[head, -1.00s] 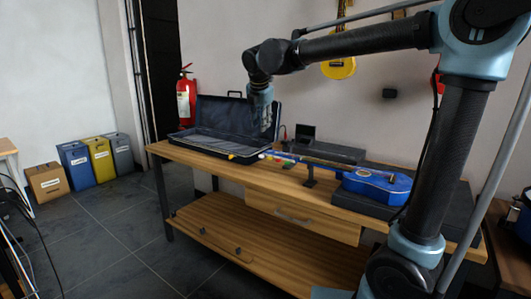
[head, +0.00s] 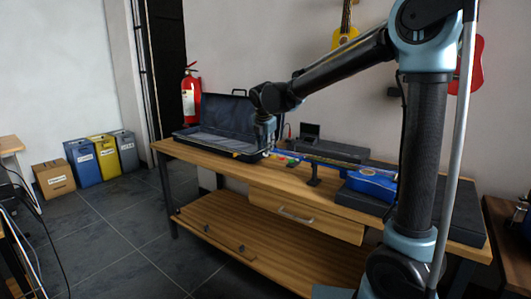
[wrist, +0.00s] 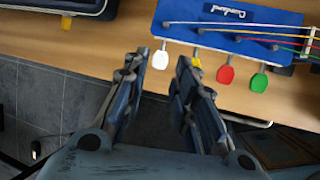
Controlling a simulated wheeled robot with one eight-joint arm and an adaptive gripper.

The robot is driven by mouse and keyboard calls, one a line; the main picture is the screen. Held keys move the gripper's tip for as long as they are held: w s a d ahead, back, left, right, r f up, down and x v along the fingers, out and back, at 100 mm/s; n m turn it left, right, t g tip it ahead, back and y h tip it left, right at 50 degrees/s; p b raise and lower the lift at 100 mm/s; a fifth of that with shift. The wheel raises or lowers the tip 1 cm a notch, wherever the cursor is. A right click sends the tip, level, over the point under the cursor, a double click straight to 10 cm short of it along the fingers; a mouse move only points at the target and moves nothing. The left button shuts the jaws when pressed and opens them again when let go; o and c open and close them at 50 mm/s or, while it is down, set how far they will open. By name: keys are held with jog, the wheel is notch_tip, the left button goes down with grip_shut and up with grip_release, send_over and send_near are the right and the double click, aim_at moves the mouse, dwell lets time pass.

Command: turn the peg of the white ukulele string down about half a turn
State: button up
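The blue ukulele (head: 372,184) lies on the bench, its neck held up by a black stand (head: 314,171). In the wrist view its blue headstock (wrist: 225,38) is at the upper right. The white peg (wrist: 160,59) sticks out from its near edge, with the yellow peg (wrist: 196,62), red peg (wrist: 226,75) and green peg (wrist: 259,82) to the right. My gripper (wrist: 163,60) is open and empty. The white peg shows between its fingertips; contact cannot be told. In the head view my gripper (head: 264,150) is at the headstock end.
An open dark case (head: 215,142) stands on the wooden bench (head: 236,176) left of my gripper. A dark box (head: 335,150) lies behind the neck. A yellow ukulele (head: 346,36) and a red one (head: 474,64) hang on the wall.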

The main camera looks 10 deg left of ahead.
jog(key=shift+x, duration=1.65)
grip_shut()
jog(key=shift+s+d+f+m+t+y, duration=0.15)
jog(key=shift+t+y, duration=0.15)
jog(key=shift+y, duration=0.35)
jog(key=shift+s+d+f+m+t+y, duration=0.1)
jog(key=shift+d+m+t+y, duration=0.15)
jog(key=shift+y, duration=0.4)
jog(key=shift+w, duration=0.1)
